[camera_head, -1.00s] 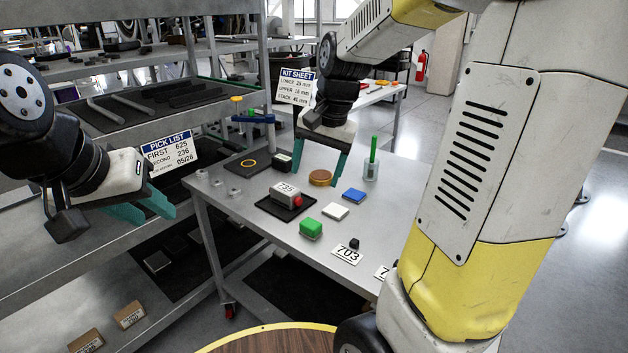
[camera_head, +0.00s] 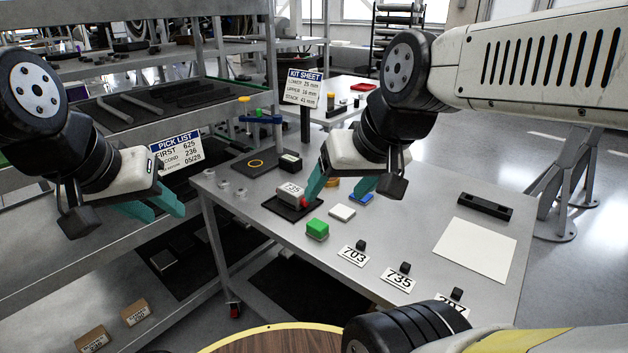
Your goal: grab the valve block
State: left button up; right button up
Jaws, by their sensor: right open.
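The valve block appears to be the grey block (camera_head: 291,192) marked with a number, with a red knob (camera_head: 304,203) on its right side. It sits on a black mat (camera_head: 275,206) on the metal table. My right gripper (camera_head: 338,188) is open and empty, just right of the block. Its left teal finger overlaps the block's right edge in the view; I cannot tell whether they touch. My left gripper (camera_head: 152,208) is open and empty, over the shelf at the left, away from the block.
A green block (camera_head: 317,230), white tile (camera_head: 342,213) and blue tile (camera_head: 361,198) lie near the mat. Number cards (camera_head: 353,256) line the front edge. A kit sheet sign (camera_head: 303,87) stands behind. A white sheet (camera_head: 475,250) lies on the table's right part.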

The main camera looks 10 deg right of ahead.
aim_at(292, 195)
jog(key=i+j+z, duration=0.45)
jog(key=j+z, duration=0.3)
jog(key=l+z, duration=0.1)
jog(key=z, duration=1.3)
